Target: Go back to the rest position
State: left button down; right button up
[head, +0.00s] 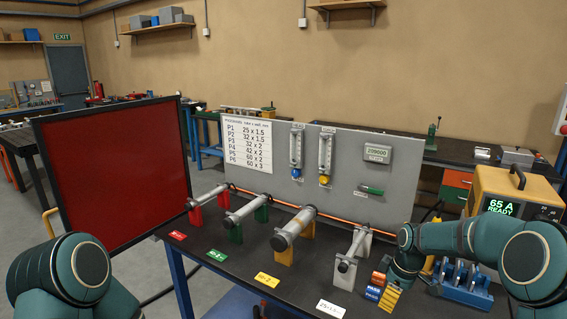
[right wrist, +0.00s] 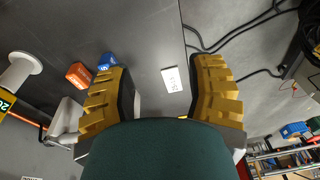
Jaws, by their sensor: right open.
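My right gripper (head: 390,297) is low over the front right of the dark workbench (head: 225,270), with yellow ridged fingers. In the right wrist view, the right gripper (right wrist: 162,80) has its fingers wide apart with nothing held between them. A white label card (right wrist: 176,79) lies on the surface below the gap. An orange block (right wrist: 78,75) and a blue block (right wrist: 107,60) are beside the left-hand finger, partly hidden by it. My left arm (head: 70,270) shows at the lower left; its gripper is outside the view.
Several pipes on coloured stands, such as the yellow-banded one (head: 293,228), line the bench. A red screen (head: 115,170) stands at left and a grey gauge panel (head: 340,160) behind. A blue rack (head: 462,282) and a yellow power unit (head: 515,190) are close to the right arm.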

jog(key=s+a+f+m+y+b, duration=0.1)
jog(key=s+a+f+m, duration=0.2)
jog(key=s+a+f, duration=0.4)
jog(key=s+a+f+m+y+b, duration=0.1)
jog(key=s+a+f+m, duration=0.2)
jog(key=s+a+f, duration=0.5)
jog(key=s+a+f+m+t+b, duration=0.1)
jog(key=s+a+f+m, duration=0.2)
jog(key=s+f+m, duration=0.3)
jog(key=s+f, duration=0.1)
jog(key=s, duration=0.4)
jog(key=shift+a+b, duration=0.2)
jog(key=shift+b, duration=0.2)
